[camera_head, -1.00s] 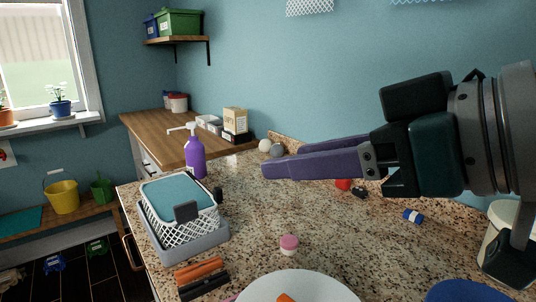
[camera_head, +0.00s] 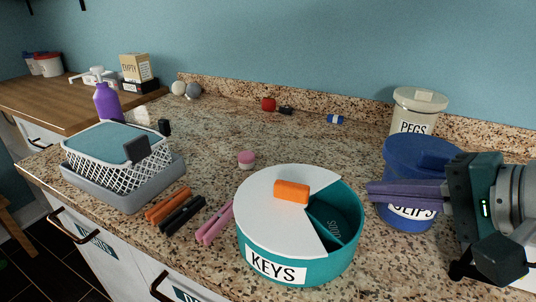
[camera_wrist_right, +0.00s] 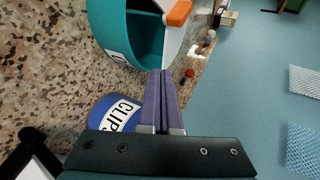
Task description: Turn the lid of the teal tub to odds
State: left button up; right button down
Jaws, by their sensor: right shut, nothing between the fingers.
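The round teal tub (camera_head: 300,268) stands on the counter, with a label reading KEYS on its front. Its white lid (camera_head: 270,222) has an orange knob (camera_head: 291,191) and a wedge-shaped opening at the right. My right gripper (camera_head: 370,192) is shut and empty, just right of the tub and in front of the blue CLIPS tub (camera_head: 420,155). In the right wrist view, its closed purple fingers (camera_wrist_right: 161,75) point toward the teal tub (camera_wrist_right: 108,22), with the orange knob (camera_wrist_right: 179,13) beyond. My left gripper is not in view.
A cream PEGS canister (camera_head: 418,112) stands behind the CLIPS tub. Orange, black and pink pegs (camera_head: 175,212) lie left of the teal tub. A white basket (camera_head: 118,160) sits in a grey tray (camera_head: 140,197). The counter behind the tub is mostly clear.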

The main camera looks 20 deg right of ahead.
aim_at(327, 178)
jog(key=b+x, duration=0.1)
jog(key=x, duration=0.6)
jog(key=shift+s, duration=0.1)
jog(key=shift+r, duration=0.1)
jog(key=shift+w+d+r+p, duration=0.1)
jog(key=shift+w+r+p, duration=0.1)
jog(key=shift+w+p, duration=0.75)
jog(key=shift+p, duration=0.2)
jog(key=shift+w+f, duration=0.2)
jog(key=shift+w, duration=0.3)
